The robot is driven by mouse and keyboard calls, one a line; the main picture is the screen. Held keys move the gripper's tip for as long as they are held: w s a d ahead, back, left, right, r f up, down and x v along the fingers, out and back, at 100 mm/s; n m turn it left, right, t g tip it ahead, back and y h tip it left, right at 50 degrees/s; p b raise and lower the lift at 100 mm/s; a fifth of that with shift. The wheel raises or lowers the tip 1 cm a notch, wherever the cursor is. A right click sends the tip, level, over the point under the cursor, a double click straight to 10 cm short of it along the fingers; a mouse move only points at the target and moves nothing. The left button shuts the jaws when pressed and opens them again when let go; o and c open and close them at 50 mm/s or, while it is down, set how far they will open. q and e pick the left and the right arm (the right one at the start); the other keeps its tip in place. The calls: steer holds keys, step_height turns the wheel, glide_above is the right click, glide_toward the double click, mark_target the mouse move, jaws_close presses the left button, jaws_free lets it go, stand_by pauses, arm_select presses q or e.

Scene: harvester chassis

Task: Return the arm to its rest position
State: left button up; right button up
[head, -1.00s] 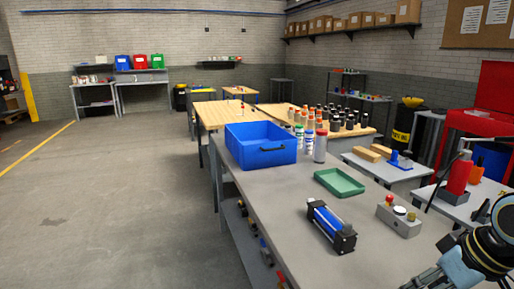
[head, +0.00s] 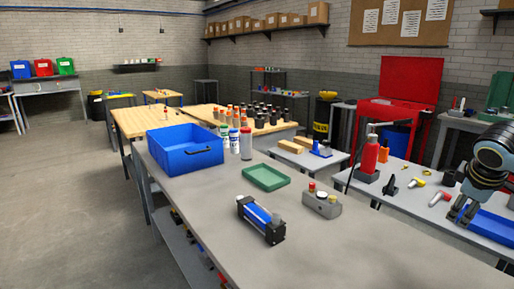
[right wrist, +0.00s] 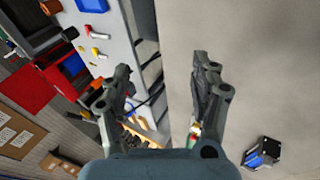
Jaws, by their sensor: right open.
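My right gripper (head: 460,213) is at the right edge of the head view, fingers pointing down, with the lower part of my right arm above it. In that view it overlaps the left end of a blue tray on the right-hand table; I cannot tell its height above it. The right wrist view shows its two fingers (right wrist: 160,70) spread apart with nothing held between them. My left gripper is not in view.
The grey bench (head: 200,190) holds a blue bin (head: 185,155), a green tray (head: 265,177), a blue-black cylinder (head: 260,220) and a grey block with knobs (head: 322,204). A red bottle (head: 370,155) and a blue tray (head: 492,228) are on the right-hand table. Open floor lies left.

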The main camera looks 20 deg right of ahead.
steer(key=s+d+f+h, duration=0.1)
steer(key=s+d+f, duration=0.3)
steer(key=d, duration=0.2)
steer(key=s+d+f+m+h, duration=0.1)
steer(key=s+d+f, duration=0.2)
steer(key=d, duration=0.3)
steer(key=s+d+f+h, duration=0.1)
steer(key=s+d+f, duration=0.3)
steer(key=d, duration=0.2)
steer(key=s+d+f+n+h, duration=0.1)
steer(key=s+d+f, duration=0.25)
steer(key=s, duration=0.65)
steer(key=s+d+f, duration=0.3)
steer(key=s+d, duration=0.2)
steer(key=s, duration=0.4)
steer(key=s+a+f+m+g+y, duration=0.1)
steer(key=s+a+f+y, duration=0.15)
steer(key=a+f, duration=1)
steer(key=s+a+f+m+g+y, duration=0.15)
steer(key=s+a+f, duration=0.25)
steer(key=a+f, duration=0.8)
steer(key=s+a+f+y, duration=0.1)
steer(key=a+f+y, duration=0.1)
steer(key=a, duration=1.5)
steer(key=s+a+f+y, duration=0.2)
steer(key=a+f+y, duration=0.1)
steer(key=a, duration=1.3)
step_height(320, 180, down, 14)
steer(key=b, duration=1.4)
steer(key=shift+s, duration=0.3)
